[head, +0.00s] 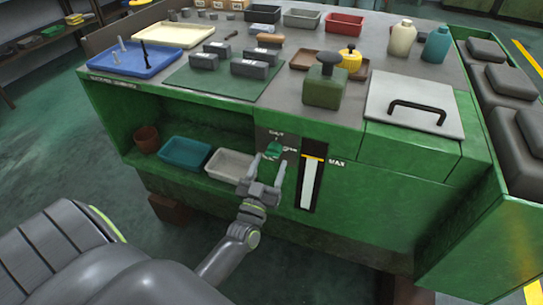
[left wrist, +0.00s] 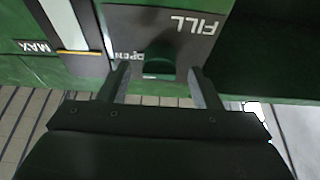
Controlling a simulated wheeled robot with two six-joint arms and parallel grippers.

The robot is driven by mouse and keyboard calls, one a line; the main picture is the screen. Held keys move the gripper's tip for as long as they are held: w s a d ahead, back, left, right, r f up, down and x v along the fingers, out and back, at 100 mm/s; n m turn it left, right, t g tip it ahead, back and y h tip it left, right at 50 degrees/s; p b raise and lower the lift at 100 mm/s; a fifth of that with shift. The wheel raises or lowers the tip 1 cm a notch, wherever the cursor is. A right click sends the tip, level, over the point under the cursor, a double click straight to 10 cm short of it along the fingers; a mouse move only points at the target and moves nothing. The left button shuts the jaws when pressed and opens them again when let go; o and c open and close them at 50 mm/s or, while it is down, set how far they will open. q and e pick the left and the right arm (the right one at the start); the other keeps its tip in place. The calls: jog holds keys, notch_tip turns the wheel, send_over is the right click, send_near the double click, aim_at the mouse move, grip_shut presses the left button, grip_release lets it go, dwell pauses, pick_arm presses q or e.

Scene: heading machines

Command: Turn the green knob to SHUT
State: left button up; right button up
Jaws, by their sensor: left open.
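The green knob (head: 273,149) sits on a dark grey plate (head: 285,138) on the front of the green machine. It also shows in the left wrist view (left wrist: 160,63), between my fingers. There the plate bears the words FILL and OPEN; I cannot read SHUT clearly, nor tell where the knob points. My left gripper (head: 269,158) is open, with one finger on either side of the knob. In the left wrist view (left wrist: 159,72) the fingertips look apart from the knob. My right gripper is not in view.
A level gauge (head: 311,184) marked MAX is just right of the plate. A white tray (head: 229,163) and a blue tray (head: 186,153) stand on the open shelf to the left.

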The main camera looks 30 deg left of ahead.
aim_at(274, 152)
pick_arm(q)
jog(key=shift+x, duration=1.2)
jog(key=shift+c, duration=0.8)
jog(key=c, duration=0.8)
